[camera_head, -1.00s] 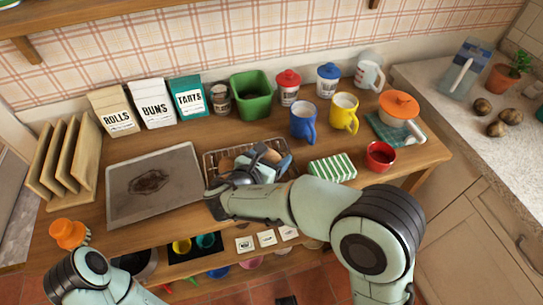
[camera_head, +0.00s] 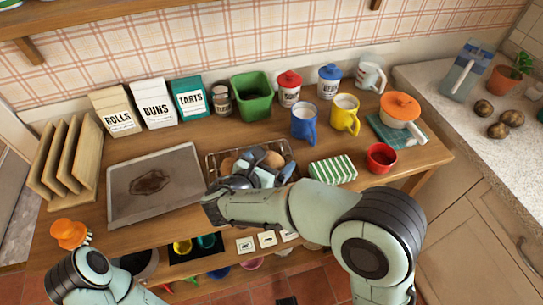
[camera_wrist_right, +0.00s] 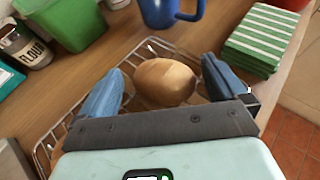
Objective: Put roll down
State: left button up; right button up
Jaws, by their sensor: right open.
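A brown roll (camera_wrist_right: 165,82) rests on the wire cooling rack (camera_wrist_right: 137,52) in the right wrist view. My right gripper (camera_wrist_right: 162,70) is open, with one blue finger on each side of the roll and visible gaps between. In the head view the same gripper (camera_head: 266,172) is over the rack (camera_head: 289,147), its hand covering much of it. Two brown shapes like rolls show there, one at the right (camera_head: 273,159) and one at the left (camera_head: 228,164). My left arm is at the lower left; its gripper (camera_head: 88,238) is barely visible beside an orange object (camera_head: 68,233).
A dark-stained baking tray (camera_head: 186,205) lies left of the rack. A striped green cloth (camera_head: 333,170) and red bowl (camera_head: 381,156) are at the right. Blue (camera_head: 303,122) and yellow (camera_head: 344,115) mugs and a green bin (camera_head: 251,96) stand behind.

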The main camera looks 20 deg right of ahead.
jog(key=p+v, duration=0.1)
jog(key=v, duration=1)
jog(key=shift+w, duration=0.1)
